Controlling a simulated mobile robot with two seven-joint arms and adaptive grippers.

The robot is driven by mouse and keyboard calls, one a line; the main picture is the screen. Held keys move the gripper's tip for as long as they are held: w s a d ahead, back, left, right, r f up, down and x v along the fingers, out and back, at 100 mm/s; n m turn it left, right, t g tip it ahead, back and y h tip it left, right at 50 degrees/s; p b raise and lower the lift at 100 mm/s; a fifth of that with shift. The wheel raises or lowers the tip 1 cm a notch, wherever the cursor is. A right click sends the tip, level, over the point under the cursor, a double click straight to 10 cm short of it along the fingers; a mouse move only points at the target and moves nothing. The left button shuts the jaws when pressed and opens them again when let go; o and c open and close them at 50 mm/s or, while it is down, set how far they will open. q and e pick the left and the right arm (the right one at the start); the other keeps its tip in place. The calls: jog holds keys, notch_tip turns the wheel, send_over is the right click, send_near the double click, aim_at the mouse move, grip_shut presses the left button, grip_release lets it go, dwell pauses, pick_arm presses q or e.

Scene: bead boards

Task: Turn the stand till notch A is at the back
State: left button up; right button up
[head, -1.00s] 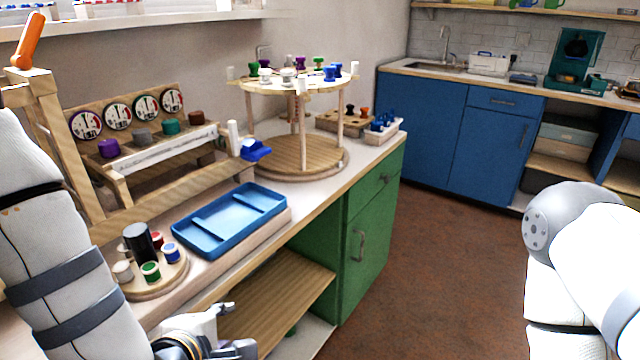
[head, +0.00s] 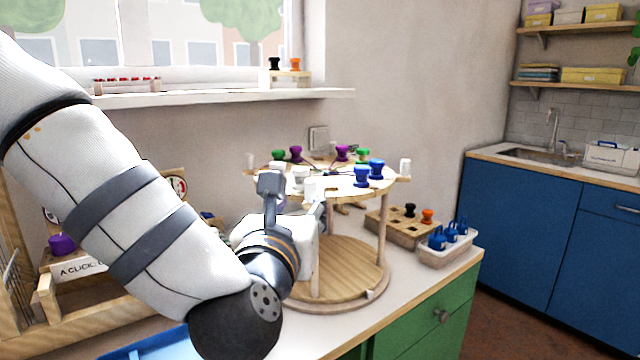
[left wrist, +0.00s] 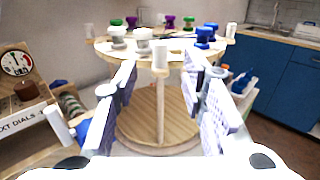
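The stand has a round wooden top (head: 335,186) on wooden posts above a round wooden base (head: 345,275). White handles stick up at its rim, one at the right (head: 405,168). Green, purple, white and blue spools stand on the top. No letter or notch A can be made out. My left gripper (head: 296,195) is at the front left of the top. In the left wrist view the fingers (left wrist: 160,75) are spread, with a near white rim handle (left wrist: 160,55) showing between them and beyond; contact cannot be told. My right gripper is not in view.
A wooden block with black and orange pegs (head: 403,222) and a white bin of blue items (head: 447,246) stand right of the stand. A dial rack (left wrist: 22,90) is at the left. A blue tray (head: 165,346) is partly hidden by my arm.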

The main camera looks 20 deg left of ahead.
aim_at(309, 188)
pick_arm(q)
jog(key=w, duration=0.6)
jog(key=w+a, duration=0.1)
jog(key=w, duration=0.2)
jog(key=shift+w+a, duration=0.1)
jog(key=shift+w, duration=0.25)
jog(key=shift+c, duration=0.4)
grip_shut()
